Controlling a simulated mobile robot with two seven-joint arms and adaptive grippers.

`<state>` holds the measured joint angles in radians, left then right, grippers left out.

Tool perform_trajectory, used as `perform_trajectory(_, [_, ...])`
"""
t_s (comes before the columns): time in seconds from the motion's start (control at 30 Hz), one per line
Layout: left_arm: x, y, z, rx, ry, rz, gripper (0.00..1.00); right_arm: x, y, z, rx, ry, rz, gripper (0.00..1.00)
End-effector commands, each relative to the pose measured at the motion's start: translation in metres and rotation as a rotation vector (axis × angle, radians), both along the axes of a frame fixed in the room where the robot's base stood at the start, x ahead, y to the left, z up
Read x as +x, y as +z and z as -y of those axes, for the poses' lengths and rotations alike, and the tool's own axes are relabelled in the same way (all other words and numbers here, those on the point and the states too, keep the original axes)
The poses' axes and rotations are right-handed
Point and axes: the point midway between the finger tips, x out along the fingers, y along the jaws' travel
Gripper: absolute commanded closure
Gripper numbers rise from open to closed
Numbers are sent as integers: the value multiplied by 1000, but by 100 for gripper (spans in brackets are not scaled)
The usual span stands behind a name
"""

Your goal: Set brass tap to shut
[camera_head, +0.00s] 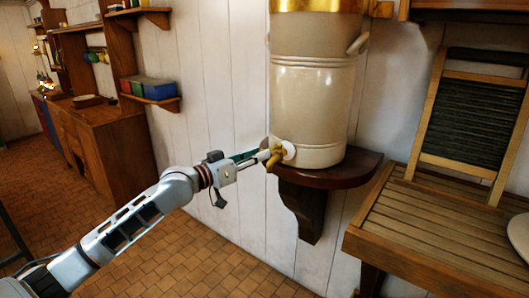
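The brass tap (274,158) sticks out from a white collar low on the front of a large cream crock (312,95). My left gripper (265,156) comes in from the left and its tip is right at the tap. It overlaps the tap in this view, so I cannot tell whether the fingers touch it or whether they are open or shut. The tap's handle is partly covered, and its exact setting is unclear. My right gripper is not in view.
The crock stands on a dark wooden wall shelf (350,170) with a bracket below. To the right are a slatted wooden drainer (430,232) and a washboard (470,125). Wooden cabinets (105,140) stand at the left. The tiled floor (215,265) below is clear.

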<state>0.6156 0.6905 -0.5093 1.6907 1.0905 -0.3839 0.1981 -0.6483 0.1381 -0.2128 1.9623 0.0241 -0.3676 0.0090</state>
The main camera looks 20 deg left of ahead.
Motion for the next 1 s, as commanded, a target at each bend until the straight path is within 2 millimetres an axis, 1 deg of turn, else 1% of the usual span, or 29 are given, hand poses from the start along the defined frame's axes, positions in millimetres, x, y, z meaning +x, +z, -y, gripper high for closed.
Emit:
perform_trajectory(0.03, [7, 1, 4, -1, -1, 1, 75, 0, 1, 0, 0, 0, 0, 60])
perform_trajectory(0.1, [14, 1, 8, 0, 0, 1, 75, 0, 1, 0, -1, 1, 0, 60])
perform_trajectory(0.2, [21, 1, 12, 0, 0, 1, 75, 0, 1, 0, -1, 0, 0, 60])
perform_trajectory(0.33, [24, 0, 14, 1, 0, 0, 75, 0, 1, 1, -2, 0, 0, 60])
perform_trajectory(0.53, [24, -1, 14, 2, 0, 0, 75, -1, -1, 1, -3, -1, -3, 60])
perform_trajectory(0.57, [24, -1, 14, 2, 0, 0, 78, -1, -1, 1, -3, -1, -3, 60])
perform_trajectory(0.6, [24, -1, 14, 2, 0, 0, 88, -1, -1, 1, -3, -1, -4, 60])
perform_trajectory(0.63, [24, -1, 14, 2, 0, 0, 96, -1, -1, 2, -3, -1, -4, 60])
perform_trajectory(0.67, [24, -1, 14, 2, 0, 0, 100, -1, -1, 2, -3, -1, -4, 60])
perform_trajectory(1.0, [23, -1, 14, 2, -3, 1, 100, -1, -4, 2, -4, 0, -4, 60])
